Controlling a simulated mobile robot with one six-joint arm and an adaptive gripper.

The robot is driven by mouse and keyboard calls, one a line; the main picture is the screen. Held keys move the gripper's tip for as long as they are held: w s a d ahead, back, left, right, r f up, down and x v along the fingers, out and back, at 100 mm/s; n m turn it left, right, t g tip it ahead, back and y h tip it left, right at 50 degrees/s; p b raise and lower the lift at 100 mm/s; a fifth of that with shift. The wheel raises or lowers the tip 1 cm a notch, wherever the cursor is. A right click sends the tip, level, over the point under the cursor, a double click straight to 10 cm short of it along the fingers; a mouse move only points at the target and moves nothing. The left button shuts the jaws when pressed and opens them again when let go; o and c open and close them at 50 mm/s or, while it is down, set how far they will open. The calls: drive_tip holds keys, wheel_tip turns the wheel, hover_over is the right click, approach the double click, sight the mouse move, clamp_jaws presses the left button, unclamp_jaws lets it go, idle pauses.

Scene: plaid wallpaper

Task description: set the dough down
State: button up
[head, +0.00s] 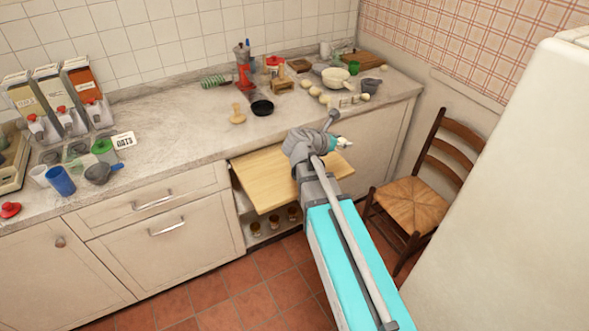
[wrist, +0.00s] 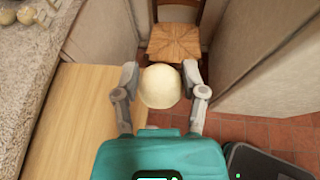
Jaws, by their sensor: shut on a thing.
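The dough is a pale, round ball (wrist: 160,86) held between the two fingers of my gripper (wrist: 162,88) in the wrist view. My gripper is shut on it, with the chair seat and tiled floor behind it. In the head view my gripper (head: 342,143) is beyond the right end of the pulled-out wooden board (head: 268,177); the dough is mostly hidden there. The board also shows at the left of the wrist view (wrist: 80,120), with the dough to its right.
Several dough balls (head: 315,91) lie on the countertop (head: 190,105) near a cream bowl (head: 335,77). A black dish (head: 262,107) and a wooden stamp-like piece (head: 237,116) stand nearby. A wooden chair (head: 415,200) is at the right. The board's visible top is bare.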

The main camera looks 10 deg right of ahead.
sight(286, 161)
drive_tip(key=a+f+n+t+y+b, duration=0.1)
drive_tip(key=a+f+b, duration=0.2)
drive_tip(key=a, duration=0.4)
drive_tip(key=s+a+f+n+t+b, duration=0.1)
drive_tip(key=a+f+n+t+b, duration=0.1)
drive_tip(key=a, duration=0.6)
wheel_tip(286, 161, down, 2)
drive_tip(key=shift+y+b, duration=0.4)
drive_tip(key=shift+b, duration=0.35)
drive_tip(key=w+d+f+b, duration=0.1)
drive_tip(key=w+f+b, duration=0.2)
drive_tip(key=w, duration=0.1)
drive_tip(key=w+f+b, duration=0.3)
drive_tip(key=w, duration=0.1)
drive_tip(key=w+d+f+b, duration=0.1)
drive_tip(key=w+f+b, duration=0.2)
drive_tip(key=w, duration=0.2)
drive_tip(key=shift+d, duration=0.35)
drive_tip(key=shift+w+d+f+b, duration=0.1)
drive_tip(key=shift+w+f+b, duration=0.25)
drive_tip(key=shift+f+b, duration=1.65)
